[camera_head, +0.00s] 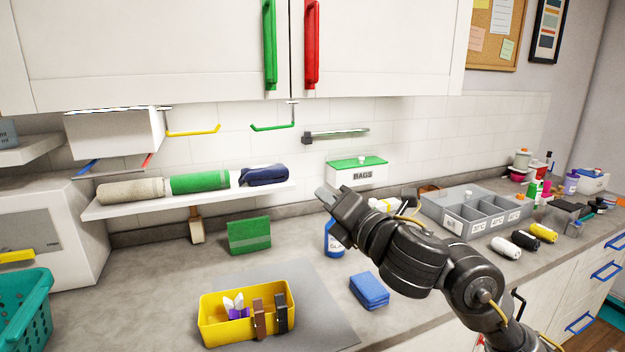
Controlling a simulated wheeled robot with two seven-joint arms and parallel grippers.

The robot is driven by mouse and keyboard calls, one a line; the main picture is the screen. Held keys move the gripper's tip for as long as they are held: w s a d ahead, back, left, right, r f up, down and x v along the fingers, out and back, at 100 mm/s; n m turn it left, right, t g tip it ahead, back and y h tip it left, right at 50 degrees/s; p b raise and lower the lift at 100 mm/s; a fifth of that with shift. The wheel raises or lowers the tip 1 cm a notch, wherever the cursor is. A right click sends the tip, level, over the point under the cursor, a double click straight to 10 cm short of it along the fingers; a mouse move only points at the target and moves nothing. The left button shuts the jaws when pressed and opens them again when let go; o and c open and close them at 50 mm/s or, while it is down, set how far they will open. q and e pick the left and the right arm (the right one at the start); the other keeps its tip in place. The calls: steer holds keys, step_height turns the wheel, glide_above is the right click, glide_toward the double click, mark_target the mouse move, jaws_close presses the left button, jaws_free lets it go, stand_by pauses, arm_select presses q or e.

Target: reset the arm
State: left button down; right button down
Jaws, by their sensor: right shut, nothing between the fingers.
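My right arm comes in from the lower right and reaches up and left over the counter. Its gripper (325,194) is shut and empty, in front of the back wall just left of the white BAGS box (357,176) with the green lid. The gripper is above the counter and looks apart from the things around it. The arm hides part of the counter and part of a blue-labelled bottle (333,240). My left gripper is not in view.
A shelf (120,209) holds rolled towels. A yellow bin (210,325), a blue sponge stack (369,291) and a green block (249,236) stand on the counter (165,290). Cabinets (160,50) hang above.

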steer(key=s+d+f+m+g+h, duration=0.2)
steer(key=s+d+f+m, duration=0.3)
steer(key=f, duration=0.6)
steer(key=s+d+f+m+g+h, duration=0.1)
steer(key=s+d+f+m+h, duration=0.15)
steer(key=f+m, duration=0.7)
steer(key=s+d+f+m+g+h, duration=0.25)
steer(key=d+f+m, duration=0.25)
steer(key=f, duration=0.7)
steer(key=s+d+f+m+g+h, duration=0.1)
steer(key=s+d+f+m+g, duration=0.2)
steer(key=s+f, duration=0.45)
steer(key=s+d+f+m+g+h, duration=0.1)
steer(key=s+d+f+m+g, duration=0.2)
steer(key=s, duration=0.7)
steer(key=s+d+f+m+g+h, duration=0.1)
steer(key=s+d+f+m, duration=0.4)
steer(key=s, duration=0.3)
step_height(320, 180, down, 26)
steer(key=a, duration=0.1)
steer(key=s+d+f+g, duration=0.1)
steer(key=s+d+f, duration=0.1)
steer(key=s+f, duration=0.6)
steer(key=s+d+f+g+b, duration=0.1)
steer(key=s+f, duration=0.7)
steer(key=f, duration=0.1)
steer(key=shift+s+d+f+n, duration=0.25)
steer(key=shift+d+f+n, duration=0.1)
